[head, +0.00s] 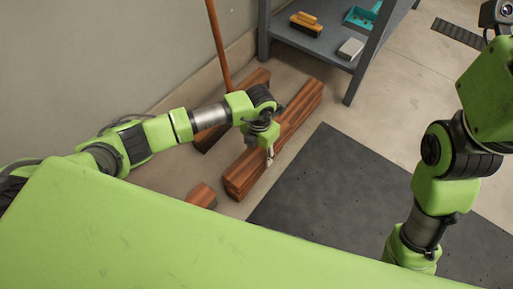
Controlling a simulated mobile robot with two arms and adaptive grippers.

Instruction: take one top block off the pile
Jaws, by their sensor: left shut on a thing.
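Several long reddish-brown wooden blocks lie on the floor beside the wall in the head view. The nearer long block (304,102) runs diagonally, with its near end low in the picture. My left gripper (269,158) points down at this block and is shut on it; the wrist covers part of the block, and one finger shows against its right side. A second block (206,136) lies behind, closer to the wall, partly hidden by my left arm. The end of another block (202,195) shows above my green body. My right gripper is outside the picture.
A grey shelf (322,46) at the top holds a brush (305,22), a teal dustpan (359,17) and a pale box (350,48). A wooden pole (217,45) leans by the wall. A dark mat (345,195) lies clear right of the blocks. A floor grate (459,34) is farther right.

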